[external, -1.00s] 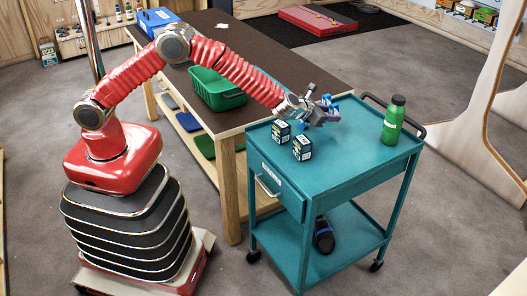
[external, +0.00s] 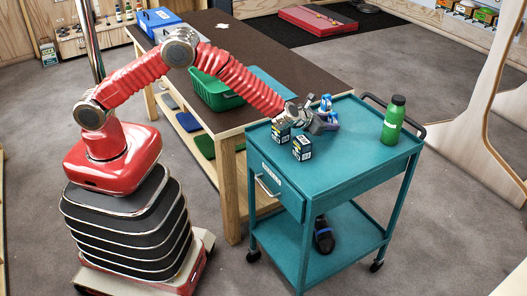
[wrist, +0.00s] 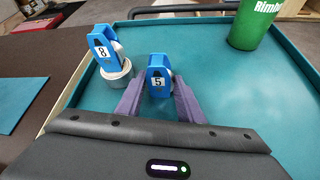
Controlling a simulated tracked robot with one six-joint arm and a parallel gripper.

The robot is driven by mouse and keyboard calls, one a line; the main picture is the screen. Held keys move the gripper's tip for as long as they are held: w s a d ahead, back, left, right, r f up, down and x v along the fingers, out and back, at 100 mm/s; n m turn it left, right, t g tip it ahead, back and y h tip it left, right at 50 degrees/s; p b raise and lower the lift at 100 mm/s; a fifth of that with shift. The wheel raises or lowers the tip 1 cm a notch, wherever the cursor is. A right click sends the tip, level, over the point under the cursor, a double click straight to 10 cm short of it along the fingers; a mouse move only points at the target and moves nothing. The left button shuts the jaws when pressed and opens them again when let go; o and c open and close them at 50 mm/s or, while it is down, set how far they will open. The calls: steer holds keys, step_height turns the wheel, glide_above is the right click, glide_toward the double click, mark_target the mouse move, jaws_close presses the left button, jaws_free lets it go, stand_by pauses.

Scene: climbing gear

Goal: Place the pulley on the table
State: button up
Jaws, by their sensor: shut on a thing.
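A blue pulley marked 5 (wrist: 158,80) is between the two purple fingers of my gripper (wrist: 158,93), which is shut on it. In the external view my gripper (external: 328,123) is low over the teal cart's top; the held pulley shows as a small blue patch there. I cannot tell whether this pulley touches the cart top. A second blue pulley, marked 8 (wrist: 103,49), stands to its left on a white roll (wrist: 117,75). The brown-topped table (external: 262,50) is behind and left of the cart.
The teal cart (external: 345,165) holds two small dark boxes (external: 302,148) near its front and a green bottle (external: 393,120) at the right. On the table are a green bin (external: 215,92), a blue case (external: 158,20) and a teal mat (wrist: 18,100). Much of the brown top is bare.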

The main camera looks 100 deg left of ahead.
steer(key=o, duration=1.1)
steer(key=shift+s+d+r, duration=0.1)
steer(key=shift+d+r, duration=0.1)
steer(key=v, duration=1.1)
steer(key=shift+s+d+r, duration=0.1)
steer(key=shift+s, duration=0.15)
